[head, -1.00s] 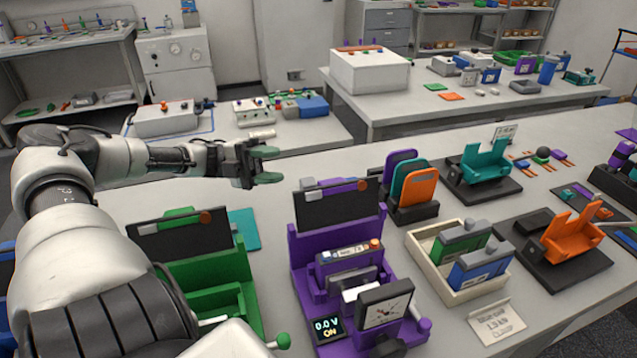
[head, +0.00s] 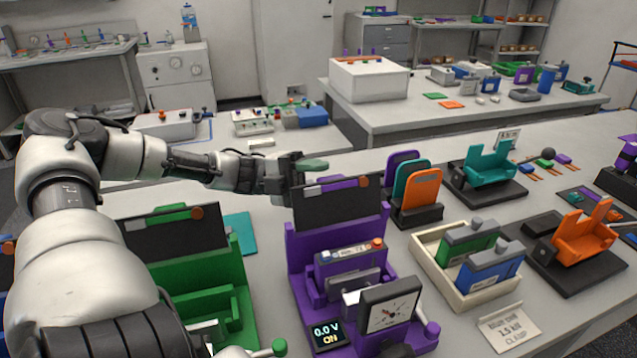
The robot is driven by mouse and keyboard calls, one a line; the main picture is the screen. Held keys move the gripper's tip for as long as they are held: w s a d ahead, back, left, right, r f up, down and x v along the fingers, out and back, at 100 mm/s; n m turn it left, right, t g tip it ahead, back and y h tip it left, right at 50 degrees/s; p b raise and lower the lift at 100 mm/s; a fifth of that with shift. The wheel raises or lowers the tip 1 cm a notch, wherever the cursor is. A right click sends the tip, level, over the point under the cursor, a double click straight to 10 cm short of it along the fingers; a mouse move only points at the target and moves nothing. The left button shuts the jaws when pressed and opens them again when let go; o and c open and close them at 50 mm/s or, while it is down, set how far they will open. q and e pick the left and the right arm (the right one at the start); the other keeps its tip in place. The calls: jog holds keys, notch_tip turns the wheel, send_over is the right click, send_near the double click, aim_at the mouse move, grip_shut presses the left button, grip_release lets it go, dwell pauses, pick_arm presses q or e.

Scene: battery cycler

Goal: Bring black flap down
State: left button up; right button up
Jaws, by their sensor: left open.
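The purple cycler (head: 303,283) stands at the middle front of the bench. Its black flap (head: 338,208) is raised and stands nearly upright at the back of it. A battery module (head: 347,259) sits in the purple cycler below the flap. My left gripper (head: 312,170) is open, at the upper left corner of this flap, with one green finger pad showing above the flap's edge. The flap hides part of the gripper, and I cannot tell whether they touch. My right gripper is not in view.
A green cycler (head: 212,282) with its own raised black flap (head: 177,243) stands at left, partly behind my arm. A cream tray (head: 440,271) with green and blue modules and an orange holder (head: 582,238) lie to the right. Coloured plates (head: 420,190) stand behind the purple cycler.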

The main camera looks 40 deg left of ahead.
pick_arm(q)
jog(key=shift+d, duration=0.1)
grip_shut()
jog(key=shift+r, duration=0.1)
dwell(0.3)
